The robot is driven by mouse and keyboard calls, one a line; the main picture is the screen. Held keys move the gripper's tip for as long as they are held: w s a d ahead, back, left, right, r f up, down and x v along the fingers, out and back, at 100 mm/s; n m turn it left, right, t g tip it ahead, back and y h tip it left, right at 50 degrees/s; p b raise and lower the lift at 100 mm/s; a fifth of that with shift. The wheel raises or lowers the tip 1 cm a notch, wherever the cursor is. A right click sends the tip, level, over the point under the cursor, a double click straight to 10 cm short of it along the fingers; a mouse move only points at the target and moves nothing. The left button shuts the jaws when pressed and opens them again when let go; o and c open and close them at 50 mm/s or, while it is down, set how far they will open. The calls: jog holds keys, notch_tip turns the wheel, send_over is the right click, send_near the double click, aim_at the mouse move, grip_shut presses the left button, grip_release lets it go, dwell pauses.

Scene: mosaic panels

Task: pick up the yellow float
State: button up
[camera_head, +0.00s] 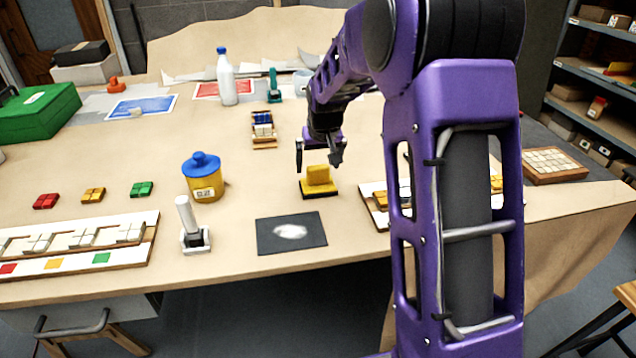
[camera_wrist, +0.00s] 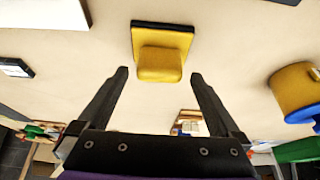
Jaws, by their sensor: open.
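The yellow float (camera_head: 319,181) has a yellow handle block on a dark base and rests on the table. In the wrist view the float (camera_wrist: 161,58) lies just beyond the fingertips, roughly centred between them. My gripper (camera_head: 320,158) hangs over the float's upper side, fingers pointing down. In the wrist view my gripper (camera_wrist: 158,73) has its two black fingers wide apart with nothing held between them. I cannot tell the exact gap between fingertips and float.
A dark mat with white powder (camera_head: 276,244) lies in front, left of the float. A yellow jar with blue lid (camera_head: 204,180) and a white-handled tool (camera_head: 190,225) stand to the left. A tile tray (camera_head: 375,207) sits close on the right. A small rack (camera_head: 263,130) is behind.

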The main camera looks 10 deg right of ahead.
aim_at(318, 178)
jog(key=x, duration=0.2)
jog(key=shift+w+f, duration=0.15)
jog(key=shift+f, duration=0.25)
jog(key=shift+c, duration=0.3)
jog(key=shift+r, duration=0.1)
jog(key=c, duration=1.4)
